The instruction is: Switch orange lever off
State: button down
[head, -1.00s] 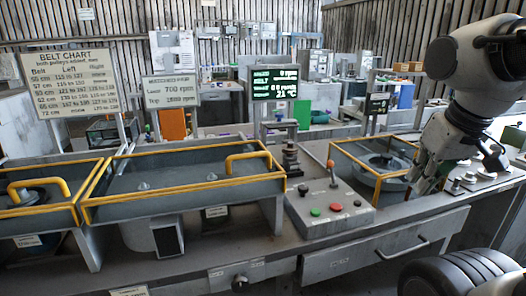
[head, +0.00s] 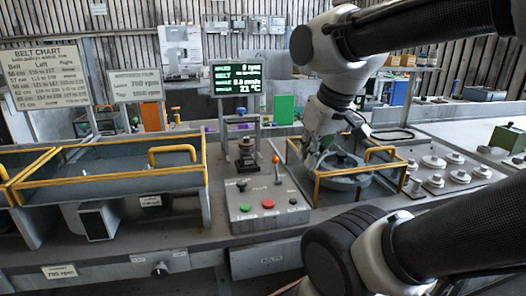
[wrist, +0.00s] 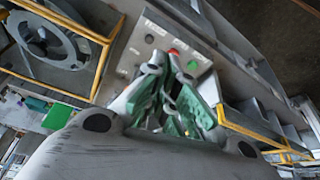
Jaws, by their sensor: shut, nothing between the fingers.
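The orange-knobbed lever (head: 276,160) stands on the grey control box (head: 240,222) in the head view, its stalk close to upright. The box also carries a green button (head: 242,209), a red button (head: 268,204) and a dark button. My gripper (head: 309,163) is to the right of the lever, over the left part of the yellow-railed blower housing, apart from the lever. In the wrist view my gripper (wrist: 172,72) shows green finger pads, shut and empty, with the red button (wrist: 173,51) and green button (wrist: 192,65) beyond. The lever is not distinguishable there.
The yellow-railed blower housing (head: 316,183) is right of the control box. A dark stacked fixture (head: 247,153) stands behind the box. A long railed tray (head: 110,184) lies to the left. Several round weights (head: 433,161) sit on the right. A display (head: 238,79) stands behind.

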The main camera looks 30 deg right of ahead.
jog(key=shift+w, duration=0.1)
notch_tip(320, 180, up, 3)
jog(key=n+g+y, duration=0.1)
jog(key=n+g, duration=0.1)
jog(key=n, duration=0.1)
send_over(276, 170)
jog(key=s+a, duration=0.3)
jog(key=s, duration=0.2)
jog(key=w+d+f+n+y, duration=0.1)
jog(key=w+d+f+n, duration=0.1)
jog(key=w, duration=1)
jog(key=shift+w+d+f+g, duration=0.2)
jog(key=shift+w+f+g, duration=0.15)
jog(key=shift+f, duration=0.55)
jog(key=shift+s+a+f, duration=0.1)
jog(key=shift+s+f, duration=0.3)
jog(key=shift+f, duration=1.15)
jog(key=shift+s+d+f, duration=0.1)
jog(key=shift+s+f, duration=0.25)
jog(key=shift+f, duration=1.15)
jog(key=shift+s+a+f, duration=0.1)
jog(key=shift+s+f, duration=0.3)
jog(key=shift+f, duration=1.15)
